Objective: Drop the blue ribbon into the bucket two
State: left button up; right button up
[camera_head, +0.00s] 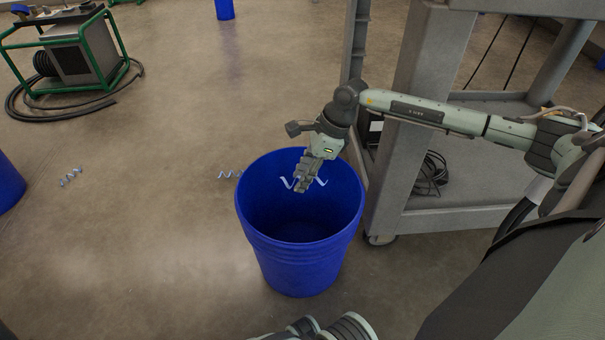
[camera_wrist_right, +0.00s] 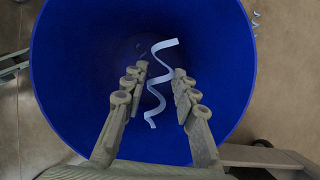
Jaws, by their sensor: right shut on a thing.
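A coiled pale-blue ribbon (camera_head: 288,184) is held in my right gripper (camera_head: 302,188), over the mouth of a large blue bucket (camera_head: 305,262). In the right wrist view the ribbon (camera_wrist_right: 158,88) lies between the two fingers of the gripper (camera_wrist_right: 160,90), with its ends hanging free. The fingers are shut on it and point down into the bucket. My left gripper is not in view.
Two other curled ribbons lie on the floor, one left of the bucket (camera_head: 229,174) and one farther left (camera_head: 70,177). Another blue bucket (camera_head: 8,183) is cut by the left edge. A grey cart (camera_head: 410,150) stands close right. A green-framed machine (camera_head: 75,60) stands back left.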

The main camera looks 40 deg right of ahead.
jog(key=o, duration=0.8)
jog(key=shift+c, duration=0.2)
notch_tip(320, 180, up, 10)
dwell(0.3)
